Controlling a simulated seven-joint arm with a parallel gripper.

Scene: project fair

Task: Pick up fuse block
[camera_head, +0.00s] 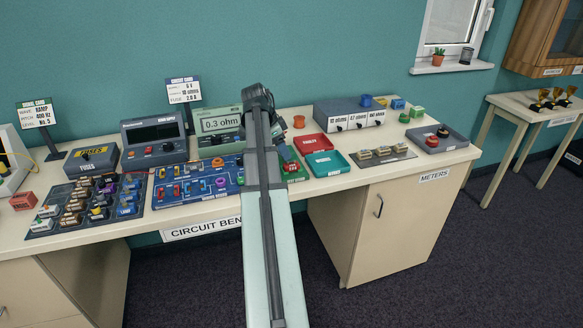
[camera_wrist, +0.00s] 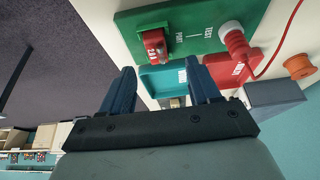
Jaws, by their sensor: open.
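A red block with a pale printed label, apparently a fuse block (camera_wrist: 154,45), sits on the green test board (camera_wrist: 200,18) at the top of the wrist view. In the head view the arm partly covers that board (camera_head: 297,176), and a red piece (camera_head: 293,168) shows on it. My gripper (camera_wrist: 160,66) is open and empty, with its two dark blue fingers pointing toward the block. The block lies beyond the fingertips, between their lines and apart from them. Several other small labelled blocks fill the fuse tray (camera_head: 41,227) at left.
A red plug (camera_wrist: 234,42) with a wire stands on the green board. A red tray (camera_head: 314,145) and a teal tray (camera_head: 327,164) lie right of it. The meter reading 0.3 ohm (camera_head: 219,125) stands behind. Bare bench top (camera_head: 432,155) shows at right.

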